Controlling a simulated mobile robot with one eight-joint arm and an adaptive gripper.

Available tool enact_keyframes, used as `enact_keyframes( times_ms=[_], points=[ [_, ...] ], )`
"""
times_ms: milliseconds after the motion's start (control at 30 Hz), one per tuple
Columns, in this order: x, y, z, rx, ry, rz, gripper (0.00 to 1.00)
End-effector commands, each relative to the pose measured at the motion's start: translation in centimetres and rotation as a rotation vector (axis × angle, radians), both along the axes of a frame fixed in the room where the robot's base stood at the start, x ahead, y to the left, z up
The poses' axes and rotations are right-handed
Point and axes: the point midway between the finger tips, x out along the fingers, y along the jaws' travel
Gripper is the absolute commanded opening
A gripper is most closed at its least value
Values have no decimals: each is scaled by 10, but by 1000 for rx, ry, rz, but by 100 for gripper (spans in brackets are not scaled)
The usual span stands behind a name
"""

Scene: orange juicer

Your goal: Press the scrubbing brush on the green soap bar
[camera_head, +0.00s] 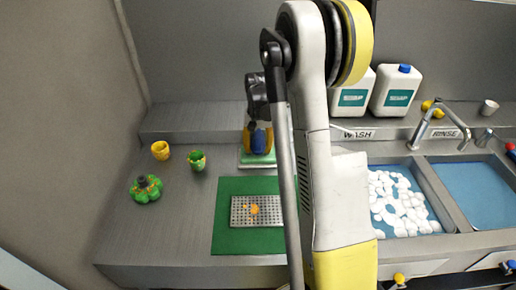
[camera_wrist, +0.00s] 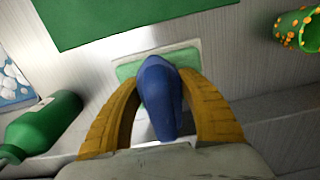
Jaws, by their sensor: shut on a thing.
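My gripper (camera_wrist: 160,110) is shut on a blue thing, the scrubbing brush (camera_wrist: 160,95), between its yellow fingers. The brush also shows in the head view (camera_head: 259,142). The green soap bar (camera_wrist: 125,71) lies on a pale tray (camera_wrist: 190,44) directly behind and under the brush in the wrist view; in the head view the soap (camera_head: 262,158) shows just below the brush. The brush's lower end overlaps the soap in both views. I cannot tell whether they touch. The brush's bristles are hidden.
Yellow (camera_head: 160,150) and green (camera_head: 197,161) cups and a green juicer-like piece (camera_head: 146,189) stand left. A green bottle (camera_wrist: 45,122) lies near my gripper. Sinks are right.

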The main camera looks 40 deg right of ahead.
Motion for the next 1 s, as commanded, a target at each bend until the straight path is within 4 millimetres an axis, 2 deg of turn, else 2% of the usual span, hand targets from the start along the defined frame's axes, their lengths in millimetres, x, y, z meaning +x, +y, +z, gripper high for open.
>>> enact_keyframes(
  times_ms=[1000],
  points=[
    [0, 0, -10, 0, 0, 0, 18]
  ],
)
